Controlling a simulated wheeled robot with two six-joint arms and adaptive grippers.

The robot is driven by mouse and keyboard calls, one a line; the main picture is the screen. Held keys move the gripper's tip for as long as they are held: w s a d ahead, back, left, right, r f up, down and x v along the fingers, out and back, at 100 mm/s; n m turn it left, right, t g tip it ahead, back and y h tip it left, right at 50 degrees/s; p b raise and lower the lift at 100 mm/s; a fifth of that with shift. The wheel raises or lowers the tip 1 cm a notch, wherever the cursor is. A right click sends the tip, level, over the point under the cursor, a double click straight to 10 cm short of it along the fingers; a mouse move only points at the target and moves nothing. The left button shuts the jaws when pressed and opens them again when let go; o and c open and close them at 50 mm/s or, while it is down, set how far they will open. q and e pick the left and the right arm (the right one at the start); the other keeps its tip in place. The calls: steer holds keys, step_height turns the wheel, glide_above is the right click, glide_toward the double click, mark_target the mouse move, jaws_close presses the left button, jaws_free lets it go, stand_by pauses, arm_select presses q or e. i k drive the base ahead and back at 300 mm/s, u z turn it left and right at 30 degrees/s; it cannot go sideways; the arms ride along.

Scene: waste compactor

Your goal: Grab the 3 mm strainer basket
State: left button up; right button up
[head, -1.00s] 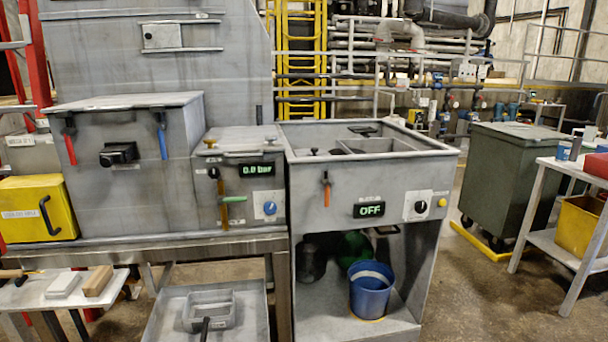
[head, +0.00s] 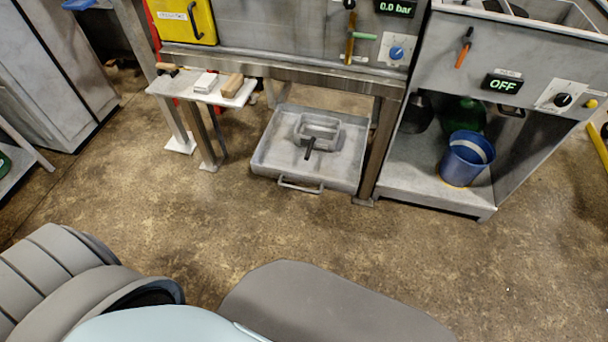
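A small grey rectangular basket (head: 318,126) with a dark handle sticking out toward me sits in a shallow grey metal tray (head: 268,148). It looks like the strainer basket, but I see no 3 mm mark on it. The tray is low beneath the bench and has a bar handle on its front edge. Neither of my grippers is in view. Only parts of my own body show along the bottom of the head view.
A small white shelf (head: 170,86) with a white block, a wooden block and a tool stands left of the tray. A blue bucket (head: 462,166) stands in the cabinet (head: 425,192) at right. Open floor (head: 235,225) lies before the tray.

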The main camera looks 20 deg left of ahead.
mark_target(312, 132)
steer(key=k, duration=0.35)
steer(key=z, duration=1.05)
steer(key=i, duration=1.4)
steer(key=u, duration=0.95)
steer(key=i, duration=0.9)
steer(key=u, duration=1)
